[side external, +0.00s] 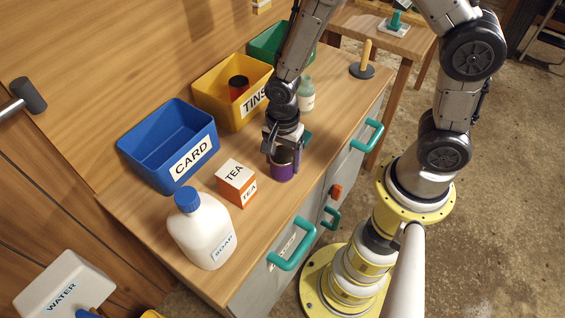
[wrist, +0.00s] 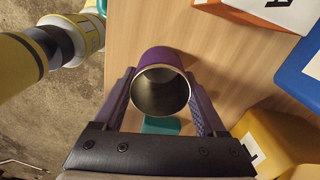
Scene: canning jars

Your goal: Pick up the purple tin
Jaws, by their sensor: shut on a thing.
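The purple tin (side external: 283,166) is upright near the front edge of the wooden counter, right of the tea box. My gripper (side external: 281,150) comes down on it from above and is shut on it. In the wrist view the tin (wrist: 160,60) shows its open, empty metal mouth between the two fingers of my gripper (wrist: 158,95), one on each side. I cannot tell whether its base touches the counter.
An orange and white tea box (side external: 236,183), a white soap bottle (side external: 203,232), a blue CARD bin (side external: 165,145) and a yellow TINS bin (side external: 215,95) holding a red tin (side external: 238,88) stand nearby. A pale green bottle (side external: 306,97) is behind. Teal handles (side external: 291,245) jut from the front.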

